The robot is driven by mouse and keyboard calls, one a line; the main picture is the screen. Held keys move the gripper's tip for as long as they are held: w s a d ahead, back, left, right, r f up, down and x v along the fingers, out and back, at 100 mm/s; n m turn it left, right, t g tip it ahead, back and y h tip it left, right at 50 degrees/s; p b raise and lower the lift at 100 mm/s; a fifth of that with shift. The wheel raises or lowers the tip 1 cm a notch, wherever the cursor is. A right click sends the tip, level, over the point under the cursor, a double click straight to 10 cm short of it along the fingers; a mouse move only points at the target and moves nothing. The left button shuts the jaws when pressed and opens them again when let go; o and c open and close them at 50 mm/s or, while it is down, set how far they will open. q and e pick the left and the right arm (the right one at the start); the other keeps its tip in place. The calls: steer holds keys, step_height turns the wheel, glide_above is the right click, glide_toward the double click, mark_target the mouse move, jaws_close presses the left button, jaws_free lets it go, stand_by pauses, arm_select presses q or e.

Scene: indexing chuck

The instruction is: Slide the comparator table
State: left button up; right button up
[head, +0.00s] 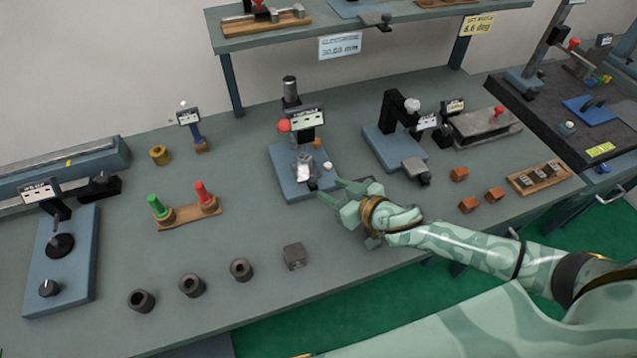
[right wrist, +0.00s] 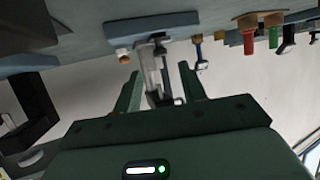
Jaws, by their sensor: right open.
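The comparator stand has a blue base (head: 290,185) in the middle of the bench, with a dark upright column (head: 290,92), a labelled head and a red knob (head: 284,126). A small pale metal table (head: 303,168) sits low on the base, with a white knob (head: 328,166) at its right. My right gripper (head: 328,189) is open at the base's front right corner. In the right wrist view, which is upside down, the open fingers (right wrist: 160,88) stand either side of a grey block-like part (right wrist: 152,72) under the blue base (right wrist: 152,26). Contact cannot be told. My left gripper is out of view.
A second blue-based fixture (head: 388,150) stands right of the stand. Red and green plugs (head: 187,205) stand at its left. Dark rings (head: 191,285) and a grey block (head: 294,256) lie in front. Orange cubes (head: 469,204) lie right of my gripper. A shelf (head: 300,32) overhangs the back.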

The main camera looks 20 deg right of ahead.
mark_target(315, 182)
steer(key=b+x, duration=0.1)
steer(key=x, duration=0.5)
steer(key=shift+s, duration=0.1)
steer(key=shift+s, duration=0.1)
jaws_close()
